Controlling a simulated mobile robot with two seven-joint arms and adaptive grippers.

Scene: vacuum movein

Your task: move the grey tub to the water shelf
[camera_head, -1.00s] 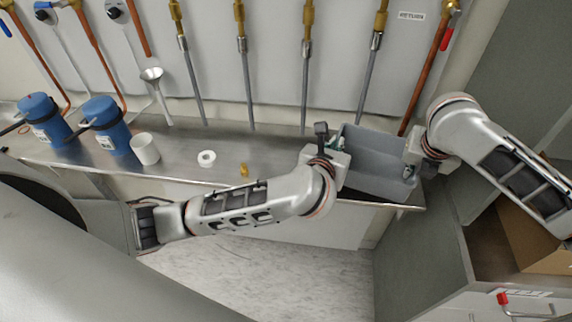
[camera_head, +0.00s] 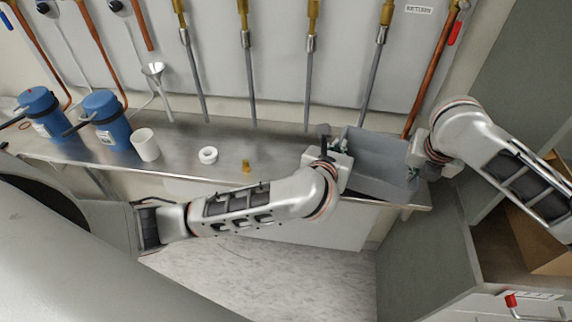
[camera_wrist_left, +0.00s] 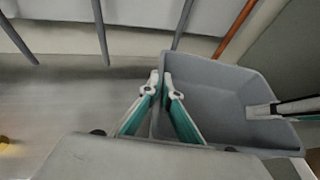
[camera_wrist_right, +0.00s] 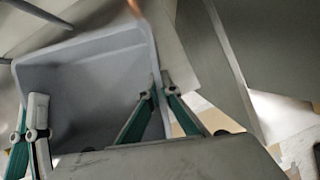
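The grey tub (camera_head: 382,158) is an open box at the right end of the metal bench (camera_head: 225,140). My left gripper (camera_wrist_left: 162,79) has one finger on each side of the tub's left wall, pinched close on it. My right gripper (camera_wrist_right: 160,82) pinches the opposite wall in the same way, with one finger inside the tub. The tub looks empty apart from the fingers. In the head view the grippers (camera_head: 338,158) (camera_head: 419,160) hide parts of its side walls. I cannot tell whether its base touches the bench.
A cabinet with a cardboard box (camera_head: 540,240) is at lower right.

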